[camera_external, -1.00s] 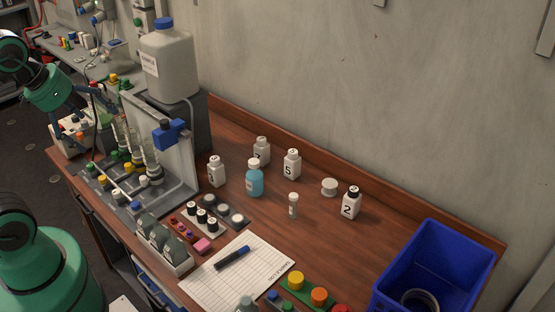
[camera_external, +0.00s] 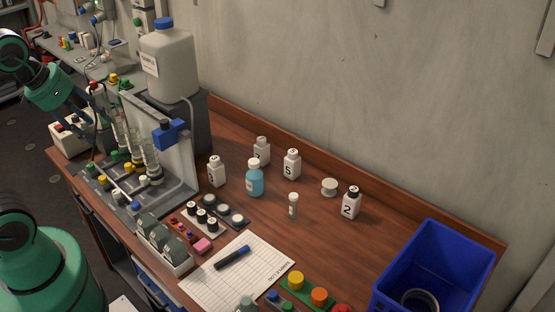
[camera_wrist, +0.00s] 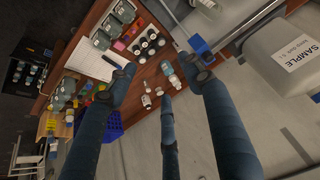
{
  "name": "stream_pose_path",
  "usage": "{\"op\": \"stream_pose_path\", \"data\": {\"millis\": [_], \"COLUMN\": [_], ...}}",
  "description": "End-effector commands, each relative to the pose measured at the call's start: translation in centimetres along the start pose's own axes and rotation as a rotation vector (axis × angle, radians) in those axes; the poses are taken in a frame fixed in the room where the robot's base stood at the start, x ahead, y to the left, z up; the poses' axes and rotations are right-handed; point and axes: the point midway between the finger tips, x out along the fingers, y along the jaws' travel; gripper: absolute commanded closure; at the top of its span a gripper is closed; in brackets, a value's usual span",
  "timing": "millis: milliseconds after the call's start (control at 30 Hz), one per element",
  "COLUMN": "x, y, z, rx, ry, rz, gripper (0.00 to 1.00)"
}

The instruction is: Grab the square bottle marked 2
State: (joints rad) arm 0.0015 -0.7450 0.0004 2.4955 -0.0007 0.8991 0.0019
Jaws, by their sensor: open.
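I cannot tell there which one is marked 2, and a finger hides part of the bench.
A white bottle marked 5 (camera_external: 292,164), a blue-liquid bottle (camera_external: 254,179), a small vial (camera_external: 293,205) and a white spool (camera_external: 329,187) stand left of the 2 bottle. A blue bin (camera_external: 435,250) stands at right. The large jug (camera_external: 168,65) rises beside my gripper.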

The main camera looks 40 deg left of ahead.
Motion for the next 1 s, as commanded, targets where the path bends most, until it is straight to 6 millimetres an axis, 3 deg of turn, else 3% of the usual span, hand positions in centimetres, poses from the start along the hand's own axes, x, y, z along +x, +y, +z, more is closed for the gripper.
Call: {"op": "stream_pose_path", "data": {"millis": [267, 667, 1000], "x": [0.2, 2.6, 6.8], "y": [0.9, 4.6, 9.0], "z": [-3.5, -13.7, -21.9], "rx": [0.035, 0.143, 0.236], "ry": [-0.010, -0.029, -0.043], "rz": [0.018, 0.072, 0.118], "gripper": [0.49, 0.49, 0.49]}}
